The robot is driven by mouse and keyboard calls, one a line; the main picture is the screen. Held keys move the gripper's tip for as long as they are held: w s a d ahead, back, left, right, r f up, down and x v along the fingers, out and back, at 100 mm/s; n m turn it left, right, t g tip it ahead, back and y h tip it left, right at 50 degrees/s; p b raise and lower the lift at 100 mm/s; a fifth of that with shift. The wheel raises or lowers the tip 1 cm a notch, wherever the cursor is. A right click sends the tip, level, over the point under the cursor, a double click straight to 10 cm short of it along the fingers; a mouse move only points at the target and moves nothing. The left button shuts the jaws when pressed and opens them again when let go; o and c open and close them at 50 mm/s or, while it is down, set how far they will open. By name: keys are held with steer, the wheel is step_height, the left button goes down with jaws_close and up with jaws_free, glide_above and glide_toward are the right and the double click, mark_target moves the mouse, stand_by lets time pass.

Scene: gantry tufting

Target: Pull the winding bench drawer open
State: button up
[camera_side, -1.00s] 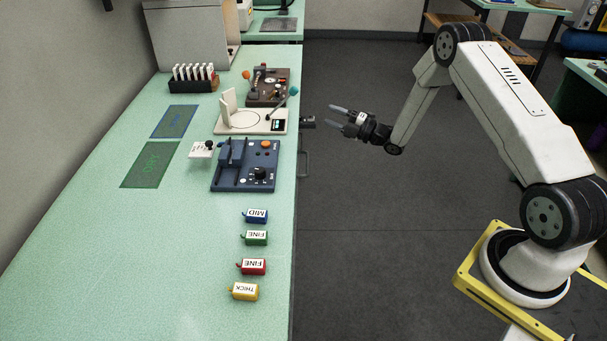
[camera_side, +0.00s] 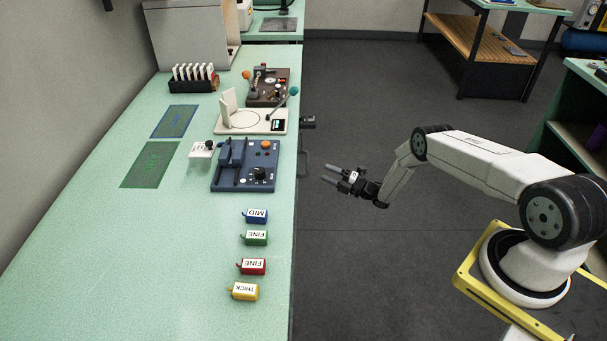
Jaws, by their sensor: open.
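The winding bench (camera_side: 200,270) is the long light-green bench on the left. A dark bar handle (camera_side: 303,163) shows on its right-hand front face, just below the top edge; the drawer front itself is seen almost edge-on, and I cannot make out its outline. My gripper (camera_side: 329,174) is in the aisle to the right of the handle, its two fingers apart and pointing left toward the bench. It is empty and shows a gap between its tips and the handle.
A small dark block (camera_side: 308,122) juts from the bench edge behind the handle. The grey floor (camera_side: 400,260) in the aisle is clear.

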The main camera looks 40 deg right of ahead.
mark_target(308, 164)
steer(key=shift+w+f, duration=0.1)
steer(key=shift+x, duration=3.8)
jaws_close()
